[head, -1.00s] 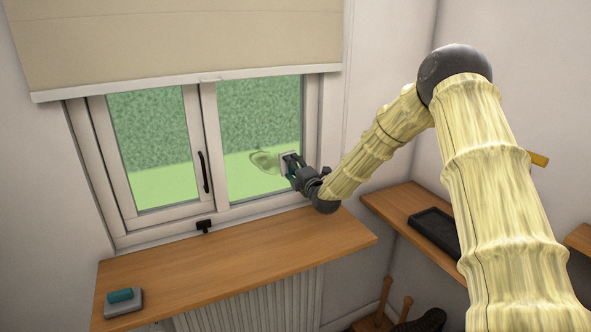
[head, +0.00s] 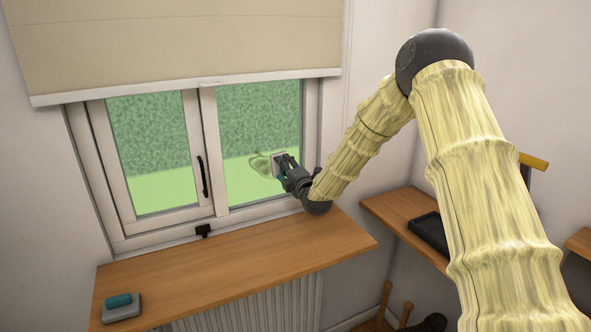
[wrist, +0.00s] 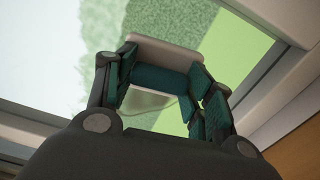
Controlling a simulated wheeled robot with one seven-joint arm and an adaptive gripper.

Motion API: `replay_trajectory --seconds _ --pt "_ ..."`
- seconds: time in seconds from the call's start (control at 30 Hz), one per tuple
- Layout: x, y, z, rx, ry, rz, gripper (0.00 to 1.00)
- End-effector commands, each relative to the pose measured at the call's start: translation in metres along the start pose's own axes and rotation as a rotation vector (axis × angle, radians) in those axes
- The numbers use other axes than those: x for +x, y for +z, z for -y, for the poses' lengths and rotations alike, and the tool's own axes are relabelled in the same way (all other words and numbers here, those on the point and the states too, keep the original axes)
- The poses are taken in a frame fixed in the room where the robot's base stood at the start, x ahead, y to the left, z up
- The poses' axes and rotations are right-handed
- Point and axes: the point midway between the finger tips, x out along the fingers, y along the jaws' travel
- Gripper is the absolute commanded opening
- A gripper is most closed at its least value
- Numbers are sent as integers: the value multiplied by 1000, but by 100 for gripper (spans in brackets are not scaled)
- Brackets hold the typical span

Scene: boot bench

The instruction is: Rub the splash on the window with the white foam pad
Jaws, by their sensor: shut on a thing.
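The splash (head: 260,166) is a faint brownish smear low on the right window pane (head: 240,120). My gripper (head: 283,167) is at the pane, at the right edge of the splash. It is shut on the teal grip of the white foam pad (head: 279,157). In the wrist view the pad (wrist: 165,52) shows beyond my fingers (wrist: 160,85), its face turned to the glass. The splash (wrist: 150,102) also shows there, partly behind the grip. Whether the pad touches the glass cannot be told for certain.
A grey pad with a teal grip (head: 121,308) lies at the left end of the wooden sill (head: 230,258). A blind (head: 180,45) hangs above. A shelf with a black tray (head: 431,232) is at right.

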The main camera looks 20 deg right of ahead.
Motion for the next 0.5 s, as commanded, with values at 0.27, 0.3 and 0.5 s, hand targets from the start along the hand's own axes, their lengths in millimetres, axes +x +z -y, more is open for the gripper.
replay_trajectory --seconds 0.27,0.3,0.5 --pt "0 -9 -1 -1 0 1 34" --pt "0 -11 -1 -2 0 0 34" --pt "0 -23 -2 -2 0 0 34"
